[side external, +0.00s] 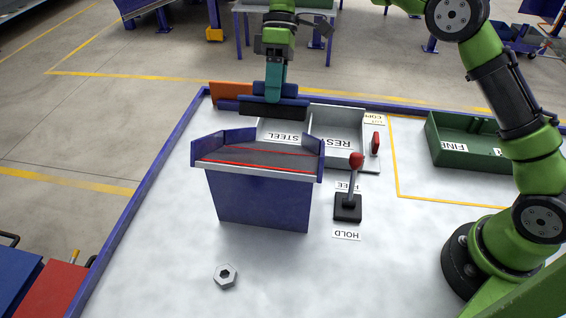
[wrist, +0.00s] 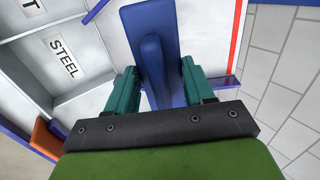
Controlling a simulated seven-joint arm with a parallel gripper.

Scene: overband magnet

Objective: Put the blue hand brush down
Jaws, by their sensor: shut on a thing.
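The blue hand brush (side external: 272,110) is held level by my gripper (side external: 275,98) at the far side of the blue-walled conveyor box (side external: 262,202). In the wrist view, the brush's blue handle and block (wrist: 152,50) run between my teal fingers (wrist: 155,85), which are shut on it. In the side view the brush hides part of the STEEL bin behind it. I cannot tell whether its underside touches anything.
A grey bin (side external: 340,118) with STEEL and REST compartments lies behind the box. An orange piece (side external: 228,90) is at the back left. A red-knobbed lever (side external: 352,185) stands to the right. A hex nut (side external: 225,276) lies in front. A green FINE tray (side external: 465,145) is at right.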

